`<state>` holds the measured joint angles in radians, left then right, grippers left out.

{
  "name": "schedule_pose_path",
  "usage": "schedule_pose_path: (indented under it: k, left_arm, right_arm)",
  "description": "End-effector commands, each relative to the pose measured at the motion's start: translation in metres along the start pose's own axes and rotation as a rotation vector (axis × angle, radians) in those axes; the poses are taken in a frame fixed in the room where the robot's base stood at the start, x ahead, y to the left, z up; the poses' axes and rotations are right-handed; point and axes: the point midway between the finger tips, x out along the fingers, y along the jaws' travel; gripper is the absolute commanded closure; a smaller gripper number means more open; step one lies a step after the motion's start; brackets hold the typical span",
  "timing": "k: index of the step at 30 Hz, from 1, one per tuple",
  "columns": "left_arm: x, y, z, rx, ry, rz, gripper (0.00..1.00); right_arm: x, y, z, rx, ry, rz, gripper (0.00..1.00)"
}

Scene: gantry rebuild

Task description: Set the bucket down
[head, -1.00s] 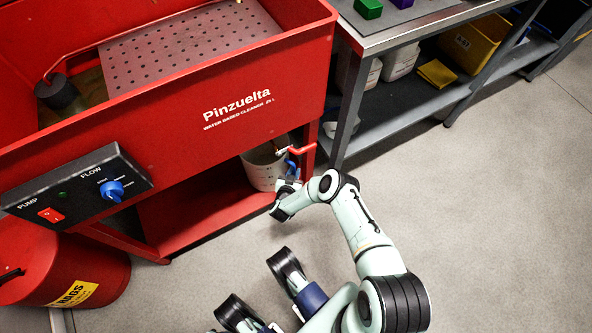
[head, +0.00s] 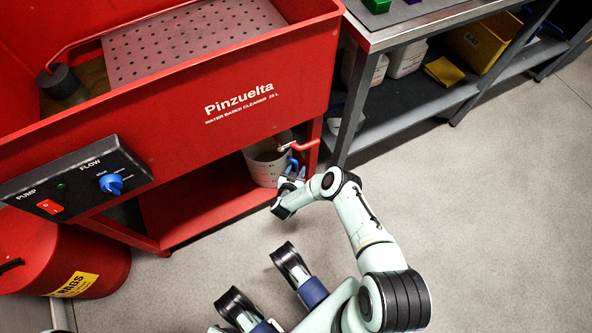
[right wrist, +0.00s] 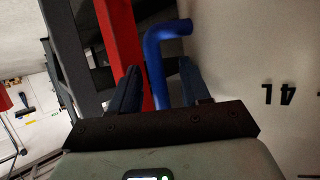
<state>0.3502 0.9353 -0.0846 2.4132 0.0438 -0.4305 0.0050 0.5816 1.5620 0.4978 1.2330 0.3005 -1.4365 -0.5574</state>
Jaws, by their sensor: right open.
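The bucket (head: 262,172) is pale, with markings on its wall. It stands upright on the low red shelf of the parts washer, under the red drain valve (head: 300,146). My right gripper (head: 291,178) is at its right front side. In the right wrist view, the two dark fingers (right wrist: 160,72) are apart, with the bucket's blue handle (right wrist: 166,32) between their tips. The pale bucket wall (right wrist: 255,50) fills the right of that view. I cannot tell whether a finger touches the handle.
The red washer tank (head: 180,125) overhangs the shelf (head: 190,212). A steel bench (head: 405,30) stands at the right, its leg (head: 349,110) close to the bucket. A red rags bin (head: 60,255) is at the lower left. The floor (head: 490,220) at right is clear.

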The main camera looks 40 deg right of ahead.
Motion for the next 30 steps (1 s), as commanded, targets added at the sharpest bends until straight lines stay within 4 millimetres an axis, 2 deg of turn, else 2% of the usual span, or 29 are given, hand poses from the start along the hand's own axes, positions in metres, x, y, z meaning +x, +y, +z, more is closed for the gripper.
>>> schedule_pose_path:
  k: [5, 15, 19, 23, 26, 29, 30]
  left_arm:
    - [-0.012, 0.012, -0.012, 0.016, 0.050, 0.023, 0.57]
    - [-0.059, 0.052, -0.054, 0.066, 0.226, 0.101, 0.57]
    - [-0.072, 0.062, -0.064, 0.075, 0.270, 0.120, 0.57]
    - [-0.078, 0.068, -0.069, 0.081, 0.292, 0.131, 0.57]
    - [-0.079, 0.069, -0.070, 0.082, 0.299, 0.134, 0.57]
    - [-0.079, 0.069, -0.071, 0.083, 0.299, 0.134, 0.57]
    - [-0.079, 0.069, -0.071, 0.083, 0.299, 0.134, 0.57]
  right_arm:
    - [-0.018, -0.001, -0.003, -0.002, -0.002, -0.003, 0.53]
    - [-0.090, -0.001, -0.004, -0.002, -0.002, -0.004, 0.53]
    - [-0.109, -0.001, -0.003, -0.002, -0.001, -0.003, 0.53]
    - [-0.118, -0.001, -0.002, 0.000, -0.003, -0.005, 0.53]
    - [-0.123, -0.012, -0.006, 0.001, -0.041, -0.073, 0.53]
    - [-0.133, -0.032, -0.011, -0.010, -0.157, -0.234, 0.53]
    - [-0.142, -0.038, -0.012, -0.025, -0.229, -0.311, 0.53]
